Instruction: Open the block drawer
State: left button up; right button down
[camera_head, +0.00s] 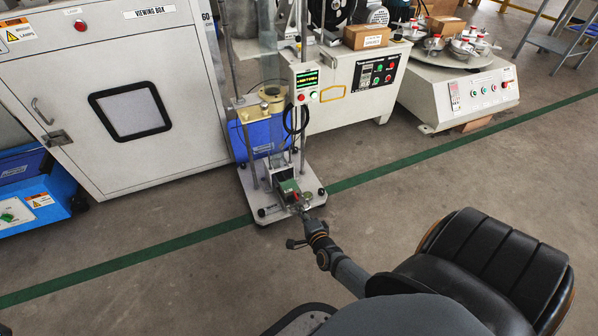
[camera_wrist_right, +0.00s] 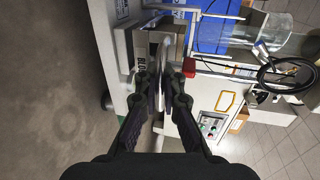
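The block drawer (camera_wrist_right: 142,58) shows in the right wrist view as a grey front with a partly hidden label starting "BLO". It is low on the testing machine (camera_head: 262,205), above its white base plate. A pale metal bar, which looks like the drawer's handle, runs between the fingers of my right gripper (camera_wrist_right: 163,88). In the head view my right gripper (camera_head: 303,208) is at the front of the machine, beside a small green part (camera_head: 288,187). The fingertips are close together with a narrow gap; whether they press on the bar is unclear. My left gripper is out of view.
A blue cylinder (camera_head: 262,138) and upright rods stand behind the drawer. A control box (camera_head: 306,84) is above it to the right. A white viewing box cabinet (camera_head: 120,90) stands to the left. The floor in front is clear.

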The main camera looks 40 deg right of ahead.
jog(key=shift+s, duration=0.1)
jog(key=c, duration=1.8)
grip_release()
jog(key=v, duration=1.2)
jog(key=shift+r, duration=0.1)
